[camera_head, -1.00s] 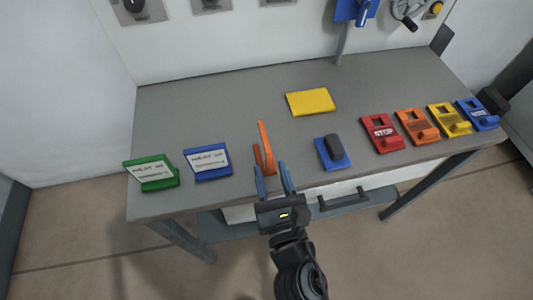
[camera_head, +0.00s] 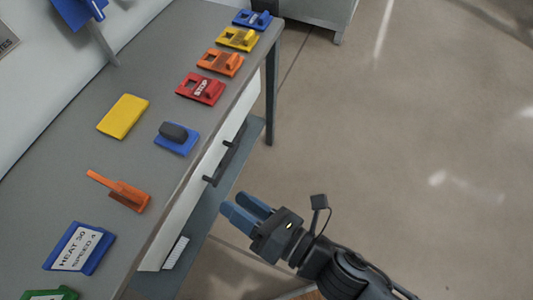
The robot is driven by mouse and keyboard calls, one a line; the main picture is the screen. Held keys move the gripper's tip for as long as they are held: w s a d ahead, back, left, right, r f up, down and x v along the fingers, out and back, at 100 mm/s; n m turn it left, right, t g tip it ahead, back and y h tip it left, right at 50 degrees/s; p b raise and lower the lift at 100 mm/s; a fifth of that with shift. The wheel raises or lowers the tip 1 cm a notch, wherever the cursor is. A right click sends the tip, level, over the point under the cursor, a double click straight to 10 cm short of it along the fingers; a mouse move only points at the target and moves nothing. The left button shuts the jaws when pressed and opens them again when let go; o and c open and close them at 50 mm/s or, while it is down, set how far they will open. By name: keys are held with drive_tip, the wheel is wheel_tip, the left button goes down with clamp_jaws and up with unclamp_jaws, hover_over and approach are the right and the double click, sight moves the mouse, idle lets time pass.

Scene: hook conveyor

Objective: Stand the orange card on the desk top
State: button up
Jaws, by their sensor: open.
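The orange card (camera_head: 122,192) is on the grey desk top (camera_head: 105,145), between the blue lettered card and the blue block with the dark grip. A thin orange strip sticks out to the left from its broader, darker part. It looks edge-on, and I cannot tell for sure whether it stands or lies. My gripper (camera_head: 231,202) is open and empty, off the desk's front edge and apart from the card. Its blue fingers point left toward the desk.
A blue lettered card (camera_head: 80,248) and a partly cut-off green one (camera_head: 50,294) are near the card. A yellow plate (camera_head: 123,116), a blue block (camera_head: 176,140) and several coloured tags lie farther along. A drawer handle (camera_head: 226,155) juts from the front. Floor at right is clear.

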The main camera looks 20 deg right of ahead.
drive_tip(key=s+d+r+m+h, duration=0.3)
drive_tip(key=s+d+m, duration=0.3)
drive_tip(key=m, duration=0.5)
drive_tip(key=s+d+r+m+h, duration=0.4)
drive_tip(key=s+d+m, duration=0.2)
drive_tip(key=m, duration=0.6)
drive_tip(key=s+d+r+m+t+h, duration=0.1)
drive_tip(key=s+d+r+m+h, duration=0.2)
drive_tip(key=s+d+m, duration=0.3)
drive_tip(key=d+r+m, duration=0.1)
drive_tip(key=d+m, duration=0.1)
drive_tip(key=m, duration=0.3)
drive_tip(key=shift+d+r+m+h, duration=0.3)
drive_tip(key=shift+d+r, duration=0.05)
